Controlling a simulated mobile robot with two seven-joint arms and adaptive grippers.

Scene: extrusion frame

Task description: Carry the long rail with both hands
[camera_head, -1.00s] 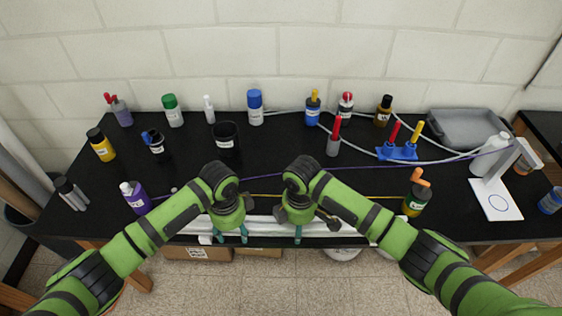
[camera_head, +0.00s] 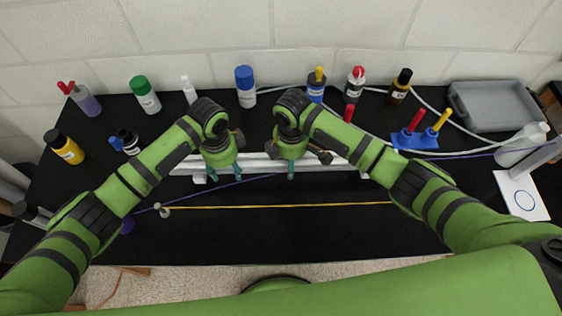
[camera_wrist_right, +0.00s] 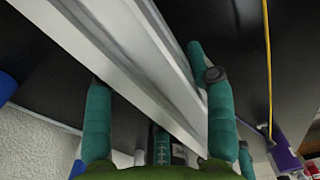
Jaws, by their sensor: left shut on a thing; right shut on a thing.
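The long silver rail (camera_head: 256,163) runs left to right over the middle of the black table in the head view, behind the yellow line. My left gripper (camera_head: 225,174) is shut on the rail left of its middle. My right gripper (camera_head: 291,170) is shut on it a short way to the right. In the right wrist view the grooved rail (camera_wrist_right: 140,60) crosses diagonally between the teal fingers of my right gripper (camera_wrist_right: 160,115). My arms hide parts of the rail, and I cannot tell its height over the table.
Several bottles, including a blue-capped one (camera_head: 246,88) and a green-capped one (camera_head: 145,95), stand behind the rail. A blue stand (camera_head: 415,141) and a grey tray (camera_head: 494,106) are at right. A yellow line (camera_head: 280,206) lies across the table. The front strip looks clear.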

